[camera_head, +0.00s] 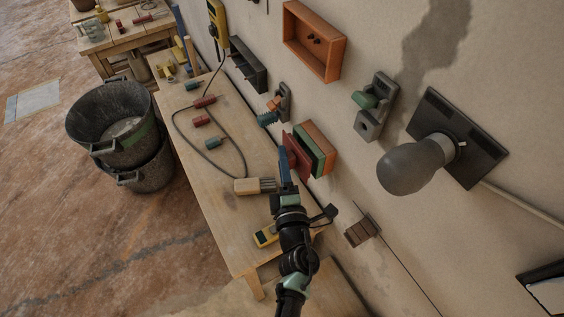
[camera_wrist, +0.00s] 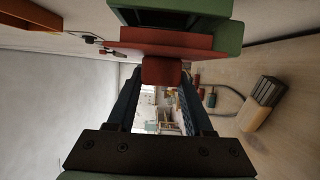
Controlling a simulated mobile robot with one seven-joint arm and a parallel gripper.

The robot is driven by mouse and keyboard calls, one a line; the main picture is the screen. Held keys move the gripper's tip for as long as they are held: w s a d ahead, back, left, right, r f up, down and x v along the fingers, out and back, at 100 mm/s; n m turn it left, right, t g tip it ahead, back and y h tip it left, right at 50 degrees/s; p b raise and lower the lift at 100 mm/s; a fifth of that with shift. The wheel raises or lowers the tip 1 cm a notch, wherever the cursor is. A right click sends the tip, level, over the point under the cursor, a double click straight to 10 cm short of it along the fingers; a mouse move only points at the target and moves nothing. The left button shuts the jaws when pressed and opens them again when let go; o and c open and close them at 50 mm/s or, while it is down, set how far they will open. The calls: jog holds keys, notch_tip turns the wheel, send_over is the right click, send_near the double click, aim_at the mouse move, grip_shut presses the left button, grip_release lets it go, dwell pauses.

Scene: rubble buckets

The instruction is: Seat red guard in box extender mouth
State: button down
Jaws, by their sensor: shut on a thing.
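The red guard (camera_head: 297,158) is a flat plate held in front of the box on the wall. In the wrist view the guard (camera_wrist: 158,44) shows its red tab (camera_wrist: 161,70) between my fingertips. My gripper (camera_head: 285,160) has blue fingers and is shut on that tab. The green box extender (camera_head: 311,150) sits on an orange wall box (camera_head: 321,144). In the wrist view the green extender (camera_wrist: 228,36) lies just beyond the guard, with part of its dark mouth uncovered. I cannot tell whether the guard touches the rim.
A grey lamp (camera_head: 410,166), a switch (camera_head: 372,105) and an empty orange box (camera_head: 313,42) are on the wall. Black buckets (camera_head: 115,125) stand at left.

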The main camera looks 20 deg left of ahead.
jog(key=shift+w+d, duration=0.8)
jog(key=shift+w, duration=0.05)
jog(key=shift+r, duration=0.1)
jog(key=shift+c, duration=1.1)
grip_release()
jog(key=shift+w, duration=0.15)
jog(key=shift+s, duration=0.2)
jog(key=v, duration=1.2)
jog(key=shift+s+d, duration=0.2)
jog(key=shift+s, duration=0.1)
